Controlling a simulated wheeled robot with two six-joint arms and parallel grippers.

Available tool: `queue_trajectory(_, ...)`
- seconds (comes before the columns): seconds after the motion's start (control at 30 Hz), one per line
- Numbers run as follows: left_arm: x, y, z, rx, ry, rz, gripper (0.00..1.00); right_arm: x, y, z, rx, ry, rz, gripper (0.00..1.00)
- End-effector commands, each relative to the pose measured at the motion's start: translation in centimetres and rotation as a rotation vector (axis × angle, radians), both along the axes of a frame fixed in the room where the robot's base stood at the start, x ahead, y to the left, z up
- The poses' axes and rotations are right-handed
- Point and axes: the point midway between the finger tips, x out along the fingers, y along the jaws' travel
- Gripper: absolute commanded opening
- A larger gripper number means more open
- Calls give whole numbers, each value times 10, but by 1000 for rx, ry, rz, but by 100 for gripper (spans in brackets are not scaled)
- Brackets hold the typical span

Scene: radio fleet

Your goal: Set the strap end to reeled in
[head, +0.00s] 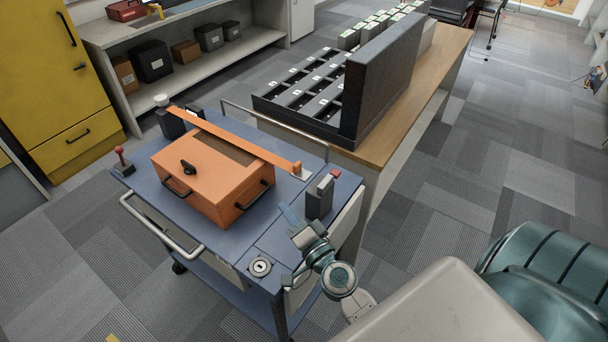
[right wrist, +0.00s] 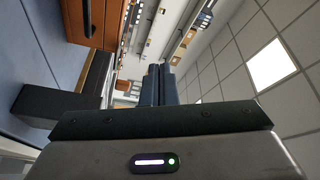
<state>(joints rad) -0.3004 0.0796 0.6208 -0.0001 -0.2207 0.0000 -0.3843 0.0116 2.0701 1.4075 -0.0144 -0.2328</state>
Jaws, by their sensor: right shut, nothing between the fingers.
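An orange strap (head: 235,135) runs over the top of an orange case (head: 205,188) on the blue cart. Its far-left end is at a dark post with a pale knob (head: 161,101). The strap end (head: 297,168) is an orange block at the right, by a small white plate (head: 305,175). My right gripper (head: 287,214) is shut and empty over the cart's right side, apart from the strap end. Its closed fingers also show in the right wrist view (right wrist: 160,85). My left gripper is not in view.
A dark radio-like block with a red top (head: 320,197) stands close to my right gripper. A red-knobbed lever (head: 121,157) is at the cart's left corner, and a round dial (head: 261,266) is at its front. A wooden table (head: 435,75) with a dark slotted tray stands behind.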

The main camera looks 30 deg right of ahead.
Motion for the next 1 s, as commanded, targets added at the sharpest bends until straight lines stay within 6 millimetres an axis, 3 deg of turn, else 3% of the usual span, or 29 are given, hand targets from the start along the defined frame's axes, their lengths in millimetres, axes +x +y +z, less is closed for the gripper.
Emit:
queue_trajectory(0.1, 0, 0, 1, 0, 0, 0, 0, 6, -29, -1, 174, -13, -154, 0)
queue_trajectory(0.3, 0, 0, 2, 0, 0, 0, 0, 6, -60, -16, 366, 15, -331, 0)
queue_trajectory(0.8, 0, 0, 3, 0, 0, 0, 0, 6, -69, -24, 425, 34, -384, 0)
queue_trajectory(1.0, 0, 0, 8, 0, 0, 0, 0, 23, -76, -22, 422, 32, -383, 0)
